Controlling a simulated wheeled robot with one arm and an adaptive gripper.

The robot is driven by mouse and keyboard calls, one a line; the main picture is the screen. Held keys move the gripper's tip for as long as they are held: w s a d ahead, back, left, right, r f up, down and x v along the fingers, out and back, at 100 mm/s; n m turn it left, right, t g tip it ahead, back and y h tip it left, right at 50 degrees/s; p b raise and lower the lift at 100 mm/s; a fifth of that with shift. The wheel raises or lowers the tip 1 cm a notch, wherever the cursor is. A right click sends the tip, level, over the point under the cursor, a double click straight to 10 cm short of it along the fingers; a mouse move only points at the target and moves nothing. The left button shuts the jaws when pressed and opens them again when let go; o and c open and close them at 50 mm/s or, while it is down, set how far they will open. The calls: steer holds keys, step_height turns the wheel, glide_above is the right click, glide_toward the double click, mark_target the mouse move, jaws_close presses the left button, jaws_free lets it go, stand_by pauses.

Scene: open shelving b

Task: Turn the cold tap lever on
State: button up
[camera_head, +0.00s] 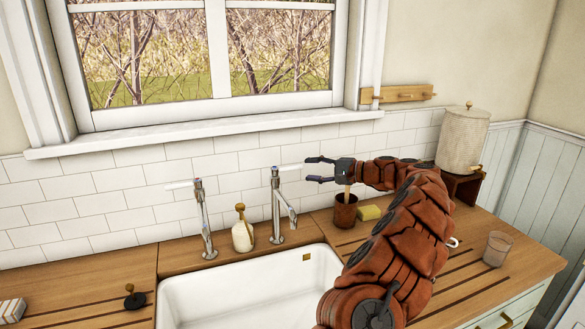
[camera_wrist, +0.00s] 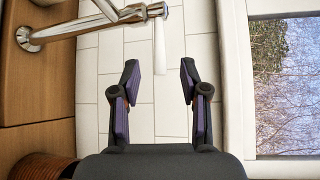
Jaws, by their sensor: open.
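The right tap (camera_head: 278,205) is chrome and stands upright behind the sink, with a small blue mark on top. Its white lever (camera_head: 291,167) points right toward my gripper (camera_head: 314,170). In the wrist view this tap (camera_wrist: 70,30) lies across the upper left, and the lever (camera_wrist: 160,45) reaches down toward the gap between my fingertips (camera_wrist: 159,78). My gripper is open, with one finger on each side of the lever's end and clear space on both sides.
A white soap bottle (camera_head: 242,236) stands between the taps. A brown pot (camera_head: 346,212) and yellow sponge (camera_head: 370,212) are below my forearm. The white tiled wall (camera_head: 120,195) is close behind. A ribbed canister (camera_head: 462,140) and glass (camera_head: 497,249) stand at right.

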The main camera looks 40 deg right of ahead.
mark_target(296, 167)
steer(key=shift+w+d+f, duration=0.1)
steer(key=shift+w, duration=0.2)
steer(key=p+x, duration=0.2)
steer(key=x, duration=0.3)
steer(key=shift+w+a+p, duration=0.2)
steer(key=shift+w+p, duration=0.1)
steer(key=shift+p, duration=0.1)
steer(key=shift+w+a+f, duration=0.15)
steer(key=shift+w+a, duration=0.1)
steer(key=shift+w, duration=0.3)
steer(key=shift+c, duration=0.2)
jaws_close()
